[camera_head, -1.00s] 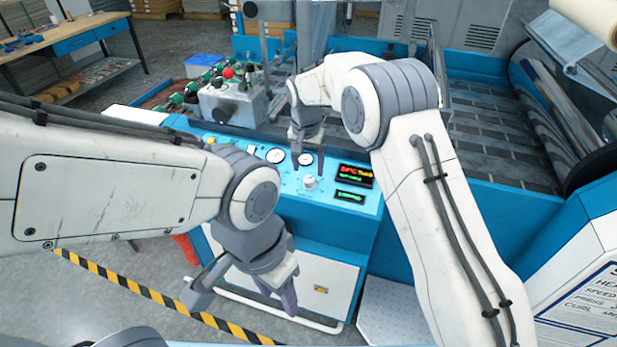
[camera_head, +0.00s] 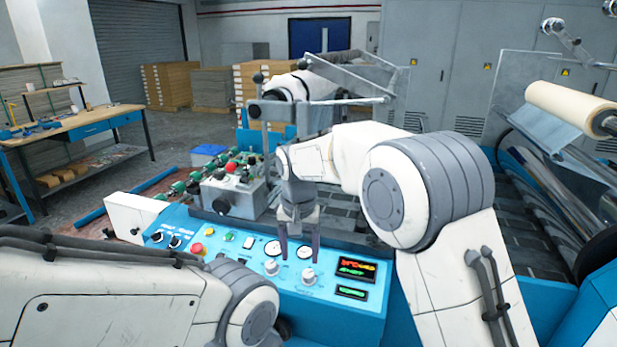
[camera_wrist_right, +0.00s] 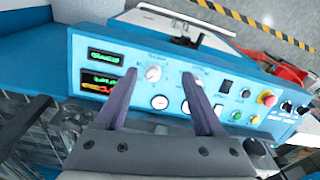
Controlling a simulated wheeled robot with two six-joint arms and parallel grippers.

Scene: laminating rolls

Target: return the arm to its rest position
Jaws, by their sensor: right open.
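My right arm reaches over the blue control panel (camera_head: 330,298) in the head view. My right gripper (camera_head: 299,252) is open and empty, with its fingers pointing down in front of the panel's gauges and knobs. In the right wrist view, its two purple-grey fingers (camera_wrist_right: 160,78) stand apart, with the panel's face (camera_wrist_right: 215,75) beyond them and nothing between them. I cannot tell whether the fingertips touch the panel. My left arm (camera_head: 120,300) crosses the lower left of the head view. Its gripper is below the frame.
The panel carries a red button (camera_head: 197,248), two gauges, white knobs (camera_head: 309,277) and a lit display (camera_head: 356,268). A grey control box (camera_head: 235,193) stands behind it. A film roll (camera_head: 570,108) is at right, and a wooden workbench (camera_head: 100,120) at far left.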

